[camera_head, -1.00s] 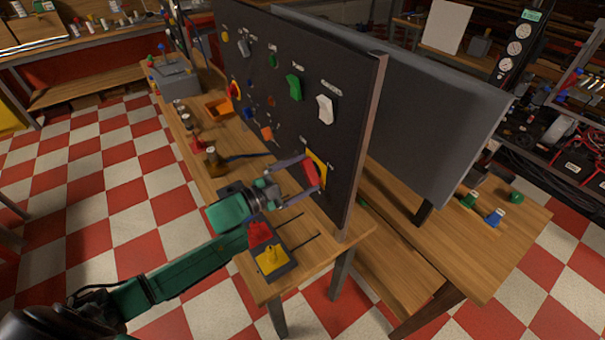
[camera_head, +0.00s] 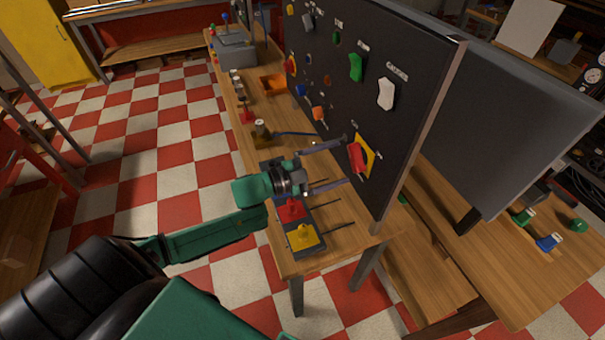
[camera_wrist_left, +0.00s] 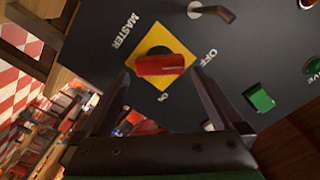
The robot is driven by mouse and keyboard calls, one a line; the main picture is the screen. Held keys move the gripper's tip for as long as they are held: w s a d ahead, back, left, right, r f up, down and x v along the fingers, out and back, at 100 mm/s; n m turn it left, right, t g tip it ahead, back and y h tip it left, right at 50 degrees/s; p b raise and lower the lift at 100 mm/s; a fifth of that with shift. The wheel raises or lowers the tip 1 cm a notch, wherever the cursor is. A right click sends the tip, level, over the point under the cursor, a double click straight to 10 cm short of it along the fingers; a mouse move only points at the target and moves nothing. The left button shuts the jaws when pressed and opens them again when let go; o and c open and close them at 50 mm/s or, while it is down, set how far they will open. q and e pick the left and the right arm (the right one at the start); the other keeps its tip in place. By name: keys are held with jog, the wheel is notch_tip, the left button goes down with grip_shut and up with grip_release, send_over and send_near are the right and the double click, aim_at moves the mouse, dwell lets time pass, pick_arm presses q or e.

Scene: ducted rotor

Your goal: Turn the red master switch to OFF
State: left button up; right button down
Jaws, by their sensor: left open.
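The red master switch (camera_head: 358,159) is a red handle on a yellow diamond plate, low on the black panel (camera_head: 425,110) near its right edge. In the left wrist view the red handle (camera_wrist_left: 160,65) lies crosswise, with MASTER, OFF and ON lettered around the plate. OFF is on its right, ON just below. My left gripper (camera_head: 345,160) is open and empty in front of the switch. In the wrist view its fingertips (camera_wrist_left: 160,74) are spread to either side of the handle, and I see no clear contact. My right gripper is out of view.
Other controls sit on the panel, including a green switch (camera_head: 355,67) and a white one (camera_head: 386,94). Below my left gripper, a red block (camera_head: 290,209) and a yellow block (camera_head: 302,237) stand on dark bases on the wooden bench. A grey panel (camera_head: 520,120) stands behind.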

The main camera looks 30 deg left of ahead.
pick_arm(q)
jog(key=v, duration=1)
jog(key=shift+s+a+b, duration=0.2)
jog(key=shift+s+b, duration=0.05)
jog(key=shift+b, duration=0.2)
